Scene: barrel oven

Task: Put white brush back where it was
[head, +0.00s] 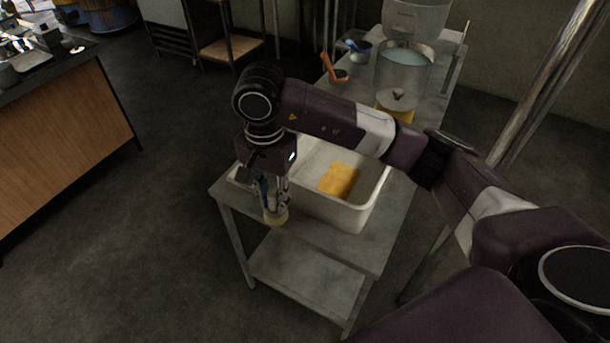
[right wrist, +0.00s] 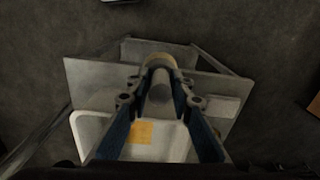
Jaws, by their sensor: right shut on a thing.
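My right gripper (head: 270,196) is shut on the white brush, a pale, roughly cylindrical thing with a tan lower end (head: 275,217). It holds the brush over the near left part of the metal table (head: 345,249). In the right wrist view the brush (right wrist: 160,88) sits between the two blue fingers, its tan end pointing away from the camera. I cannot tell whether the brush touches the tabletop. My left gripper is not in view.
A white tub (head: 345,219) with a yellow sponge (head: 339,180) stands beside the gripper. Behind it are a clear container (head: 403,72) and an orange ladle (head: 328,68). A small flat pale thing (right wrist: 223,106) lies on the table next to the tub. A wooden counter (head: 65,135) stands left, across open floor.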

